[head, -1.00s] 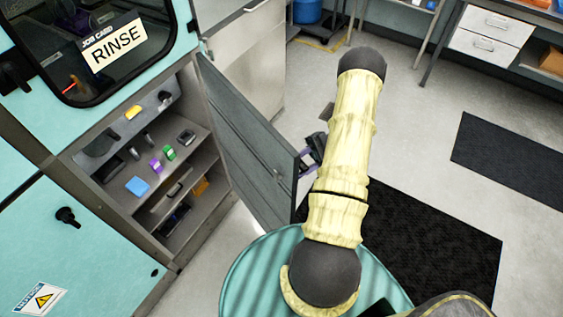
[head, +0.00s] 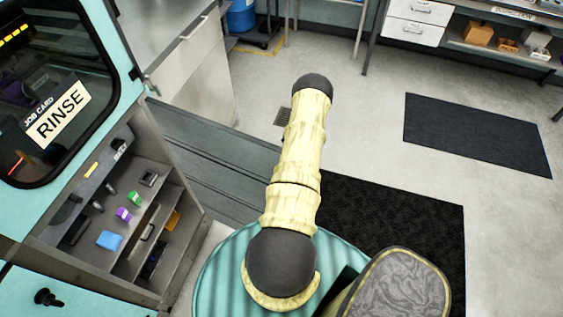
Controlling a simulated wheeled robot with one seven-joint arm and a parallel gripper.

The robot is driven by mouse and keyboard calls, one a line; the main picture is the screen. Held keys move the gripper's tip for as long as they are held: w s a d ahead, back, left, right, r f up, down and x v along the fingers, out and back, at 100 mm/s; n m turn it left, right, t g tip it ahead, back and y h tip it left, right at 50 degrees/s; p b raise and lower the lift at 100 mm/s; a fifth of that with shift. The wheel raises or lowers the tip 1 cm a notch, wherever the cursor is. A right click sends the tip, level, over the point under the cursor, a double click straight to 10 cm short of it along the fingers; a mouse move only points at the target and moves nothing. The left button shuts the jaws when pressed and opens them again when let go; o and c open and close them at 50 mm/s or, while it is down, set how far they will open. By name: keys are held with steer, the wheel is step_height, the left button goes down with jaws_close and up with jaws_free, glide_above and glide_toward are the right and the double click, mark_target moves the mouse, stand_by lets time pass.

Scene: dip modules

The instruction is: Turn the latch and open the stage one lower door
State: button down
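The compartment is exposed, with shelves inside. A black knob (head: 47,297) shows on a teal panel at the lower left.
Inside are a blue block (head: 109,240), a purple piece (head: 124,214) and a green piece (head: 134,197). A RINSE card (head: 57,115) is on the window above. Dark mats (head: 477,135) lie on the floor at right. Open floor lies beyond my arm.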

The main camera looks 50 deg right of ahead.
steer(key=shift+w+r, duration=0.25)
steer(key=shift+r, duration=0.05)
